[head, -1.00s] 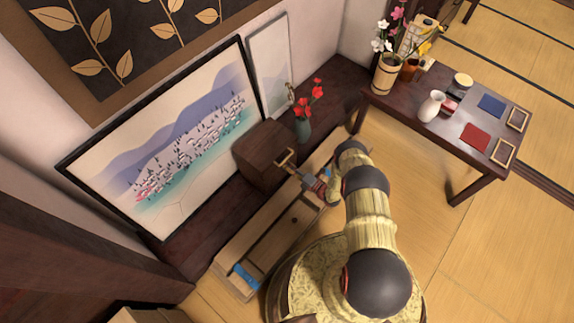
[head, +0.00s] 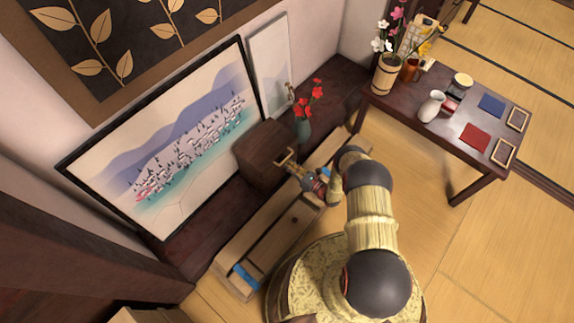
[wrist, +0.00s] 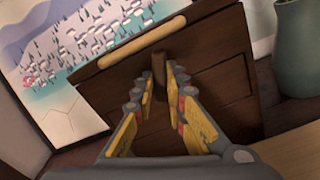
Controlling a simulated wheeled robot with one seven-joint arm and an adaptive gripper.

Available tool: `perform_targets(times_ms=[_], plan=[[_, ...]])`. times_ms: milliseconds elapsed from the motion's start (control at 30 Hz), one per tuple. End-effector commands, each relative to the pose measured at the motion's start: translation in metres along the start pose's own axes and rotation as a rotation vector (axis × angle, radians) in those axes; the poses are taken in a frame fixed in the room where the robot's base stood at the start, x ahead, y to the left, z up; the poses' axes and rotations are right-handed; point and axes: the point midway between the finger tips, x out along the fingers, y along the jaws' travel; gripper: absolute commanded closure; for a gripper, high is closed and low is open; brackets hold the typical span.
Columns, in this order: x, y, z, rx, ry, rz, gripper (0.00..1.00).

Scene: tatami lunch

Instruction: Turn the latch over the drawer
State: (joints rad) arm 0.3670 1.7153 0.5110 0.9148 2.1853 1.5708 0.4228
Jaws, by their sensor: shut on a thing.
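A dark brown wooden box (head: 262,155) with a drawer stands on the dark ledge, and its front (wrist: 225,85) fills much of the wrist view. A pale wooden bar handle (wrist: 143,42) runs across the box near the top of that view; it also shows in the head view (head: 285,157). The latch (wrist: 159,66) is a small brown wooden piece on the box front, partly hidden between the fingers. My gripper (wrist: 160,84) is shut on the latch. In the head view my gripper (head: 302,173) is small, close to the box front.
A green vase with red flowers (head: 303,128) stands right beside the box; it also shows in the wrist view (wrist: 297,45). A framed landscape picture (head: 165,140) leans behind. A dark table (head: 455,135) stands at right.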

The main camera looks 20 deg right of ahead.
Motion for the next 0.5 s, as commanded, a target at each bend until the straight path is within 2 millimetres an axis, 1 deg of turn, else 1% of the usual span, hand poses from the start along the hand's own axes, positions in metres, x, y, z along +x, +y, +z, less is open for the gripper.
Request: perform_targets(times_ms=[200, 500], plan=[[-0.0007, -0.0003, -0.0013, -0.180, 0.002, -0.002, 1.00], [-0.0011, -0.0001, -0.0018, -0.357, 0.003, -0.002, 1.00]])
